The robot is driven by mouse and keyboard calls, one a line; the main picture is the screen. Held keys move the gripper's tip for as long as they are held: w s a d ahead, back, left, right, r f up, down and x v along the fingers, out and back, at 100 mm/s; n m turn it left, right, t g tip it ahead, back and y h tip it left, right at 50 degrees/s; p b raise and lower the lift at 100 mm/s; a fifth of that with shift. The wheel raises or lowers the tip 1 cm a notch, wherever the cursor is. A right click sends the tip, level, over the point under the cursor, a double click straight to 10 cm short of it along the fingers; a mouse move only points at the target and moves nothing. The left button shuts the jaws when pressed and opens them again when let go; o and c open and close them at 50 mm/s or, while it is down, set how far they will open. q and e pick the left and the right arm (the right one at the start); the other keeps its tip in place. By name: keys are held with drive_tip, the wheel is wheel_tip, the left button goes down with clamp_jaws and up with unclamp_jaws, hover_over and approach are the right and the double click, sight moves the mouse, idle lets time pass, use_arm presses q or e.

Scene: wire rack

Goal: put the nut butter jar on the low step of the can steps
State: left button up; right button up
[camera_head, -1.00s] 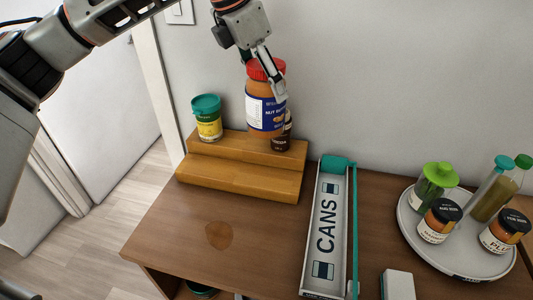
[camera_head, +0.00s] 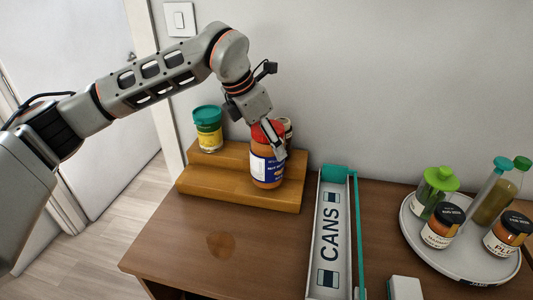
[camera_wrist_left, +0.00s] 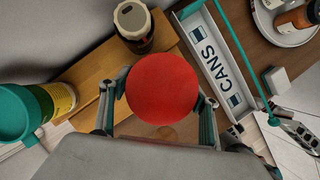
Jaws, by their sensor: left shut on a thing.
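The nut butter jar (camera_head: 267,170), with a red lid, orange contents and a blue-and-white label, is upright at the right end of the low step of the wooden can steps (camera_head: 215,184). Its base looks at or just above the low step; I cannot tell if it touches. My left gripper (camera_head: 269,142) is shut on the jar near its lid, from above. In the left wrist view the red lid (camera_wrist_left: 162,88) sits between the two fingers. My right gripper is not in view.
On the high step stand a teal-lidded yellow jar (camera_head: 208,129) at left and a dark-labelled jar (camera_wrist_left: 135,27), partly hidden behind the nut butter in the head view. A CANS tray (camera_head: 329,242) lies right of the steps. A round tray (camera_head: 457,267) holds several jars and bottles.

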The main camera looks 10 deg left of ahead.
use_arm(q)
wheel_tip(320, 180, down, 3)
drive_tip(key=shift+w+a+r+b, duration=0.1)
drive_tip(key=shift+r+b, duration=0.05)
drive_tip(key=shift+b, duration=0.55)
drive_tip(key=shift+r, duration=0.1)
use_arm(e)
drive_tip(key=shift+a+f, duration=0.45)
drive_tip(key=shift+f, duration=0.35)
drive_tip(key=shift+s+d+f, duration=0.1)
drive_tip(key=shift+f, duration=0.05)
use_arm(q)
drive_tip(key=o, duration=2.1)
drive_tip(key=shift+f, duration=0.2)
drive_tip(key=shift+c, duration=0.2)
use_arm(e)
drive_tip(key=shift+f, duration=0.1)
use_arm(q)
drive_tip(key=shift+s+a+r, duration=0.1)
drive_tip(key=shift+s+r, duration=0.1)
drive_tip(key=shift+r, duration=0.35)
drive_tip(key=v, duration=1.1)
drive_tip(key=shift+b, duration=0.4)
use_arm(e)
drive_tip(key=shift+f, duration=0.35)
